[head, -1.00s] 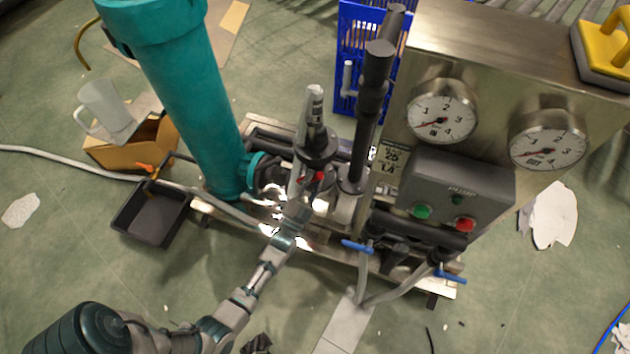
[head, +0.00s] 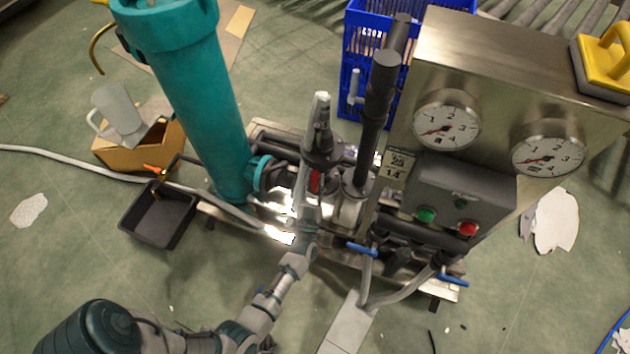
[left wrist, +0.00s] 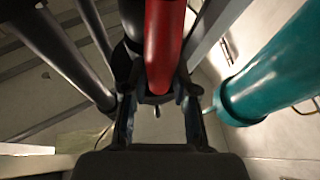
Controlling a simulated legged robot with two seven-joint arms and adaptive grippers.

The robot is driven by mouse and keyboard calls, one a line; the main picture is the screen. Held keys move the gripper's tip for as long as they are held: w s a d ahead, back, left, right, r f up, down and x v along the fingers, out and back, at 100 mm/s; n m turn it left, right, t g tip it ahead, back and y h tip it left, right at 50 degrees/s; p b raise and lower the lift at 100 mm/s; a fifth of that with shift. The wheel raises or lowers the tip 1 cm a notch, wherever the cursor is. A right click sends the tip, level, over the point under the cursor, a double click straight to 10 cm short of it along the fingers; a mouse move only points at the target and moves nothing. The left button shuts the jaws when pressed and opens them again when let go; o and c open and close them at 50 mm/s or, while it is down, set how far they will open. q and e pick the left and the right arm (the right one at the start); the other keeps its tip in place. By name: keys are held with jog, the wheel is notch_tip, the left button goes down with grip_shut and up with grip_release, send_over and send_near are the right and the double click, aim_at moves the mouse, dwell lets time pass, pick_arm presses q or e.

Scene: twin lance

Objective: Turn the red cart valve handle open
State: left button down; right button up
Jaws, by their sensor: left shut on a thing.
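The red valve handle (head: 315,182) shows as a small red piece in the middle of the pump cart, below a dark upright fitting. In the left wrist view the red handle (left wrist: 163,45) is a thick bar coming down from the top between my fingers. My left gripper (head: 311,194) reaches in from below at the handle, and in its wrist view the left gripper (left wrist: 160,95) has one finger on each side and is shut on the handle. The fingertip contact is partly hidden in shadow. My right gripper is in neither view.
A teal cylinder (head: 190,95) stands left of the handle. A dark vertical pipe (head: 376,110) and a steel panel with two gauges (head: 446,126) stand right. Blue levers (head: 361,249) sit lower right. A black tray (head: 158,220) lies on the floor, left.

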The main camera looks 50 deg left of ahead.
pick_arm(q)
jog(key=shift+s+f+n, duration=0.1)
jog(key=shift+f+n, duration=0.2)
jog(key=shift+f, duration=0.05)
jog(key=c, duration=1.1)
grip_release()
jog(key=shift+o, duration=1)
jog(key=shift+a+r, duration=0.1)
jog(key=shift+r, duration=0.05)
jog(key=v, duration=1.2)
jog(key=shift+r, duration=0.1)
